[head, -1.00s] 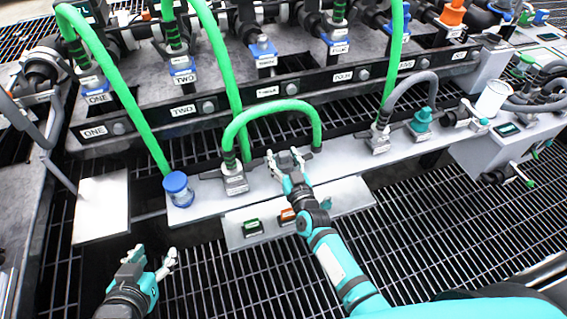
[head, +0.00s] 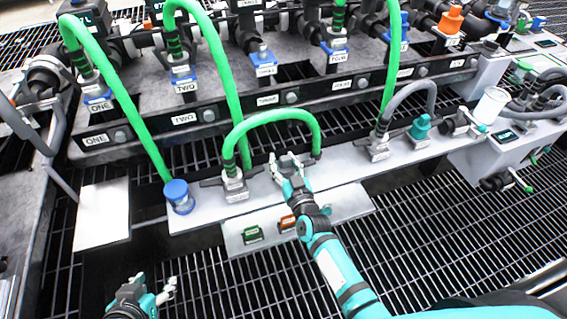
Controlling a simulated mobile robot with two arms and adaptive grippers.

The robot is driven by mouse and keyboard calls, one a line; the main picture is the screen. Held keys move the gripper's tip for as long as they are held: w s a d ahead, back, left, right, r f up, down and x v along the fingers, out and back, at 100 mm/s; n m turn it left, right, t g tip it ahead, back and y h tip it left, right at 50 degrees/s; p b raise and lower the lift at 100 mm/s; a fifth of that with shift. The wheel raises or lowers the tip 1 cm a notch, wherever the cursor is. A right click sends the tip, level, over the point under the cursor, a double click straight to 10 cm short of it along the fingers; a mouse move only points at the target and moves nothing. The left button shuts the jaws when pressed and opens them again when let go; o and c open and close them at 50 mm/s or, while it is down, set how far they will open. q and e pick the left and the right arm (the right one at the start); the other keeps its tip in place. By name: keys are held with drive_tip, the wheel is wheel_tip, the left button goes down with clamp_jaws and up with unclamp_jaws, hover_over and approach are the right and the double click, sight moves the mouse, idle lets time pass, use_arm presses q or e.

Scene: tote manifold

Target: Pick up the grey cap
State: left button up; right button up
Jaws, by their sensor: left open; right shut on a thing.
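My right gripper (head: 288,162) is over the light grey ledge (head: 330,176), just in front of the right end of the green hose loop (head: 272,117). It is shut on a small grey thing, which looks like the grey cap; the fingers hide most of it. I cannot tell whether the cap still touches the ledge or the fitting there. My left gripper (head: 165,292) is open and empty, low at the left, over the dark floor grating and apart from everything.
A teal cap (head: 421,126) and a white cup (head: 490,104) are to the right. A lower panel with green (head: 252,234) and orange (head: 288,223) switches sits in front. Green hoses rise behind.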

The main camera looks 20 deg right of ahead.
sight(287, 172)
wheel_tip(287, 172, up, 2)
drive_tip(key=shift+p, duration=0.4)
drive_tip(key=shift+s+d+r+p, duration=0.15)
drive_tip(key=shift+s+p, duration=0.1)
drive_tip(key=shift+s, duration=0.35)
drive_tip(key=shift+s+r+p, duration=0.1)
drive_tip(key=shift+s+p, duration=0.15)
drive_tip(key=shift+s, duration=0.35)
use_arm(q)
drive_tip(key=s+a+f+g+y+p, duration=0.1)
drive_tip(key=s+a+f+g+p, duration=0.1)
drive_tip(key=s+f+g, duration=0.2)
drive_tip(key=shift+s+a+g+p, duration=0.2)
drive_tip(key=shift+s+g+p, duration=0.1)
drive_tip(key=shift+s, duration=1.15)
use_arm(e)
drive_tip(key=s+d+r, duration=0.1)
drive_tip(key=s, duration=1.2)
drive_tip(key=shift+s+d, duration=0.25)
use_arm(q)
drive_tip(key=shift+f, duration=0.1)
use_arm(e)
drive_tip(key=shift+r, duration=0.1)
